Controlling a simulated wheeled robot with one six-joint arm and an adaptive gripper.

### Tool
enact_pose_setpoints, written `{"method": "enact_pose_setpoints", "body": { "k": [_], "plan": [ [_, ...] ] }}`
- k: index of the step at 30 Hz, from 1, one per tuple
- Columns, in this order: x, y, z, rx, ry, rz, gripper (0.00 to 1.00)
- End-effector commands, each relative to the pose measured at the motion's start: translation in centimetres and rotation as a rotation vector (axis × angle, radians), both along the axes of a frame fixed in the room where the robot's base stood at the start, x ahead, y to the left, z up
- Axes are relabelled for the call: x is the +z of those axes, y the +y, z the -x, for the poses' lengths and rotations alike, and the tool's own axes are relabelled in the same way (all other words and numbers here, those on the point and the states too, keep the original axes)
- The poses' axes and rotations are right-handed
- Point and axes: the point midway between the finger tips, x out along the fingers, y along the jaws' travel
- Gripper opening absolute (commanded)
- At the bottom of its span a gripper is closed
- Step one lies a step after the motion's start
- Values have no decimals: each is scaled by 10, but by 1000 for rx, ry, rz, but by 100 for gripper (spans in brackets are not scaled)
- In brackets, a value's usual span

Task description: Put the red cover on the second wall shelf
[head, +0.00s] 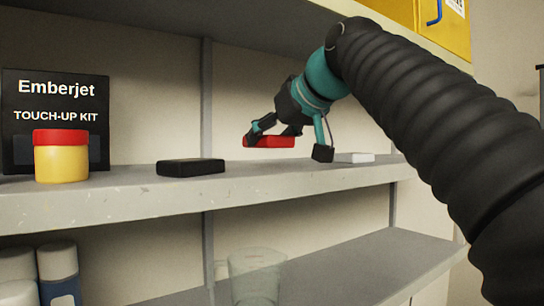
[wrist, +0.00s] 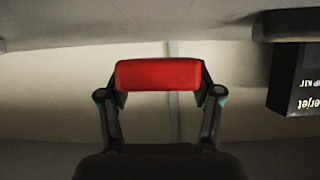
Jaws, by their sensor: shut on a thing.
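The red cover (head: 270,141) is a flat red block held a little above the middle wall shelf (head: 120,203), over the gap between a black block and a white block. My gripper (head: 288,140) is shut on it. In the wrist view, the red cover (wrist: 158,75) sits level between the two fingers (wrist: 160,97), with a finger at each end. That view is upside down. The cover's underside and its exact height above the shelf cannot be told.
A black block (head: 190,167), a red-lidded yellow jar (head: 61,160) and a touch-up kit box (head: 55,95) stand left on this shelf. A white block (head: 354,157) lies right. A clear jug (head: 256,275) stands below; a yellow box (head: 440,25) is above.

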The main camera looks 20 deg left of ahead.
Motion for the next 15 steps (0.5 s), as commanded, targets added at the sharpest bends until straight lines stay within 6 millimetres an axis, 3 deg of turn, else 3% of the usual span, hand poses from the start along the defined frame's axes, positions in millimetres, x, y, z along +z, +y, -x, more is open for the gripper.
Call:
{"method": "enact_pose_setpoints", "body": {
  "k": [4, 15],
  "plan": [
    [-3, -2, 2, -1, -3, -3, 18],
    [-34, -2, 2, -1, -2, -3, 18]
  ]
}}
